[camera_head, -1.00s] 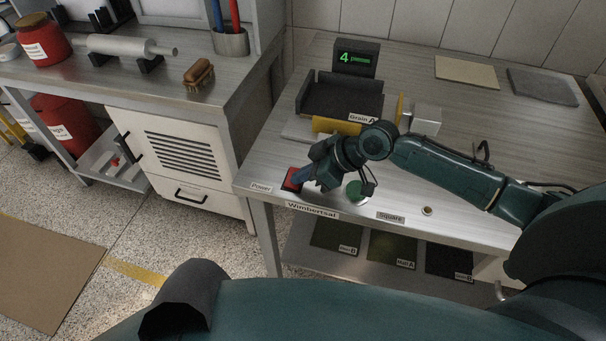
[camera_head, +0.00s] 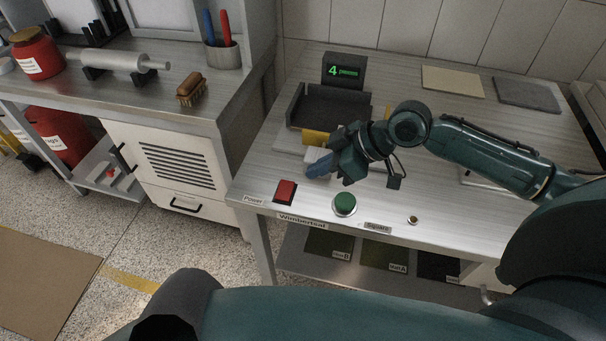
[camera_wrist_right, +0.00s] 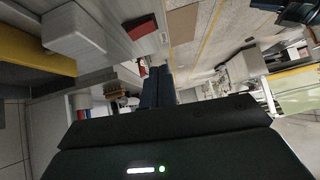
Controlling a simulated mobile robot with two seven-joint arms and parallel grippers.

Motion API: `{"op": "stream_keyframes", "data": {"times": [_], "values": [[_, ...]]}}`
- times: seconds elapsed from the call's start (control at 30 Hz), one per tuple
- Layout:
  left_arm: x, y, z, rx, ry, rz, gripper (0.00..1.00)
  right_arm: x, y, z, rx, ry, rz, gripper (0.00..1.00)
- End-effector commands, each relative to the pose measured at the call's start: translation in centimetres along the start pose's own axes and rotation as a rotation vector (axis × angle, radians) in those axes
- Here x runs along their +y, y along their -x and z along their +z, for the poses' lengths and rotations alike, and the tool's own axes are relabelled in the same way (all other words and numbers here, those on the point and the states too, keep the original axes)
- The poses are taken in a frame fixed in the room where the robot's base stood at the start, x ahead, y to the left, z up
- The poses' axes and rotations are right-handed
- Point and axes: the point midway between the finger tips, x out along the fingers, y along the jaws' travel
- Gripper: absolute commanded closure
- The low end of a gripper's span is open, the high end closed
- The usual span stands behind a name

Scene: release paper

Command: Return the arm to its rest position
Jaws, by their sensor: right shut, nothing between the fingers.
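My right arm (camera_head: 485,152) reaches in from the right over the metal worktable. My right gripper (camera_head: 319,169) is shut and empty, held above the table behind the red button (camera_head: 286,191) and the green button (camera_head: 344,204). Its closed dark fingers also show in the right wrist view (camera_wrist_right: 158,86). The red button shows there too (camera_wrist_right: 141,28), apart from the fingers. The gripper and wrist hide part of the machine with the dark tray (camera_head: 330,106). My left gripper is not in view.
A display (camera_head: 343,71) reading 4 stands behind the tray. A beige sheet (camera_head: 452,82) and a grey sheet (camera_head: 527,95) lie at the back. A side bench (camera_head: 150,92) at left holds a brush (camera_head: 191,90), a roller and a red jar. The table's front right is mostly clear.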

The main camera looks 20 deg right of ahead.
Motion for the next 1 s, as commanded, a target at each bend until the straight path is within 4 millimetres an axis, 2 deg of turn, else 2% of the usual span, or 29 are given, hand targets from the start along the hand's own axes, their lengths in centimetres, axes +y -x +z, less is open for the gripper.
{"op": "stream_keyframes", "data": {"times": [0.13,0.33,0.43,0.57,0.7,0.8,1.0], "values": [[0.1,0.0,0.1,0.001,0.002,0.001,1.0,-0.2,1.4,0.1,-0.001,0.001,0.0,1.0],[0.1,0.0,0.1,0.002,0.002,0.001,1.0,-0.3,1.6,0.0,0.003,-0.001,0.0,1.0],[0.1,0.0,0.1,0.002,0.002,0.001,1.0,-0.8,0.3,0.4,0.024,-0.015,0.008,1.0],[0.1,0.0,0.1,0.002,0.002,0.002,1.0,-2.4,-3.5,1.8,0.093,-0.07,0.053,1.0],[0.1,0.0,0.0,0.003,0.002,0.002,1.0,-4.6,-7.4,4.5,0.182,-0.18,0.161,1.0],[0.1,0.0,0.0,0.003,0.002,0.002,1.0,-6.2,-9.1,7.2,0.219,-0.269,0.258,1.0],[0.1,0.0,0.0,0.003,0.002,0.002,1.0,-9.7,-10.1,13.7,0.209,-0.411,0.455,1.0]]}}
